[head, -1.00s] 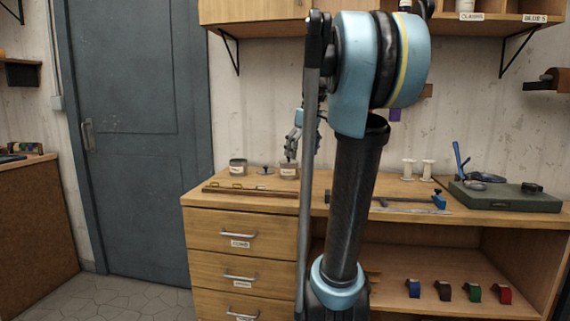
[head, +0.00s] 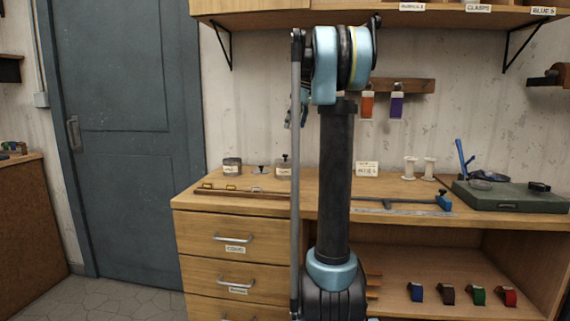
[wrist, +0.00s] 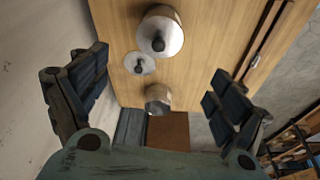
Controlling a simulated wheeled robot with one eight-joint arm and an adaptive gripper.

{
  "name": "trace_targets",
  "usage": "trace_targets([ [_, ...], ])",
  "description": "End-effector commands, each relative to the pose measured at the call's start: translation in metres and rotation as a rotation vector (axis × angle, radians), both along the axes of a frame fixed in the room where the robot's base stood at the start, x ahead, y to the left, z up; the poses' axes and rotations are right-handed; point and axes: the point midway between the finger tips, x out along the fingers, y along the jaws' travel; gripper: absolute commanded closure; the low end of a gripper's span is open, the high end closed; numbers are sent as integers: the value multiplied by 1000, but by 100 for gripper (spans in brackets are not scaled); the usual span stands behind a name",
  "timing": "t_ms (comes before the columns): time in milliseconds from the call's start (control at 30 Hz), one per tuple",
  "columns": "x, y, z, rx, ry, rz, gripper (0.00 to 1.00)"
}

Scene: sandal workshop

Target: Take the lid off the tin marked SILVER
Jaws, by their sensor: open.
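Two small grey tins stand on the bench; their labels are too small to read, so I cannot tell which is marked SILVER. The right tin (head: 283,172) has a lid with a dark knob (head: 285,157) on it; this tin also shows at the top of the wrist view (wrist: 160,35). The left tin (head: 232,167) shows no knob; it also shows in the wrist view (wrist: 158,98). A loose knobbed lid (head: 261,169) lies between them, also in the wrist view (wrist: 139,65). My gripper (wrist: 157,78) is open and empty above the bench, partly hidden behind my arm in the head view.
A long wooden strip (head: 240,192) lies along the bench's front edge, in front of the tins. The wall is close behind the bench.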

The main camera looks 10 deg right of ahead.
Motion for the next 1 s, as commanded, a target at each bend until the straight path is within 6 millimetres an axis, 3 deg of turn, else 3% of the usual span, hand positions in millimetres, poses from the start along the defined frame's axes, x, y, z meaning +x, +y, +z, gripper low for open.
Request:
trace_targets([
  [400,9,19,-67,0,0,3,10],
  [667,11,23,-82,0,0,3,10],
  [1000,20,31,-122,0,0,2,10],
])
